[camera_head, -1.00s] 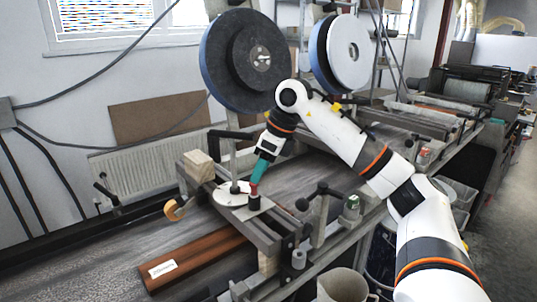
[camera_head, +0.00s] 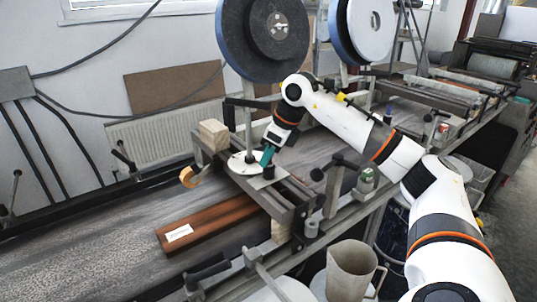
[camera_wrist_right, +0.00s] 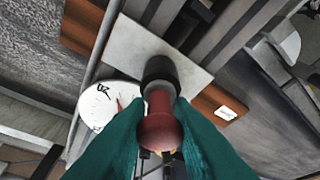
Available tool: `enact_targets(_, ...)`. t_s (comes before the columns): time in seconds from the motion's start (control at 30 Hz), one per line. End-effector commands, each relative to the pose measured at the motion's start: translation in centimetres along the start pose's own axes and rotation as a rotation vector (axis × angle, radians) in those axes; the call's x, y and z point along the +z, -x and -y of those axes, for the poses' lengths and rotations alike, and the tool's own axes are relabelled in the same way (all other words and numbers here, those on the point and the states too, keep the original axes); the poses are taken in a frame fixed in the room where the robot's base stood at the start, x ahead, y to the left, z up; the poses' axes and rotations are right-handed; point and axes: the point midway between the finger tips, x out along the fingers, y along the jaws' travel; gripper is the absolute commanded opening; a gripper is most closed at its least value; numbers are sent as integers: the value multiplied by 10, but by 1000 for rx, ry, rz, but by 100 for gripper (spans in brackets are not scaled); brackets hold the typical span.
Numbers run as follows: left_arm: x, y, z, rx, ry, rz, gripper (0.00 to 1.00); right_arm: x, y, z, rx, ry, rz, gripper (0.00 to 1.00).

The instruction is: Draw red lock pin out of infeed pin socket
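The red lock pin (camera_wrist_right: 160,128) stands in the black infeed pin socket (camera_wrist_right: 159,70), which sits on a light metal plate (camera_wrist_right: 200,75). The pin's rounded head and narrower neck show in the right wrist view. My right gripper (camera_wrist_right: 160,108) has its two green fingers on either side of the head, very close to it. Whether they press on it I cannot tell. In the head view my right gripper (camera_head: 268,157) reaches down to the socket (camera_head: 268,172) and mostly hides the pin. My left gripper is not in view.
A white disc (camera_head: 243,163) lies beside the socket. A wooden block (camera_head: 213,134), a tape roll (camera_head: 188,178) and a reddish-brown board (camera_head: 210,222) are nearby. A large blue-black reel (camera_head: 262,40) stands behind. A beige pitcher (camera_head: 350,268) stands in front.

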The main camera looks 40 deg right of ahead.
Motion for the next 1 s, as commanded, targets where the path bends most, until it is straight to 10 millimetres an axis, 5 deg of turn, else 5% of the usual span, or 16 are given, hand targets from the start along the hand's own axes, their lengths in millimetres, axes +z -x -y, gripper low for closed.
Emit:
enact_targets(0.07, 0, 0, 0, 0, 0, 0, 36, 0, 0, 0, 0, 0, 0, 0)
enact_targets(0.1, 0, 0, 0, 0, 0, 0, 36, 0, 0, 0, 0, 0, 0, 14)
enact_targets(0.2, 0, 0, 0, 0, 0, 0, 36, 0, 0, 0, 0, 0, 0, 0)
enact_targets(1.0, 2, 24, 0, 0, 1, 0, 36, -10, 24, 0, 0, 0, 0, 0)
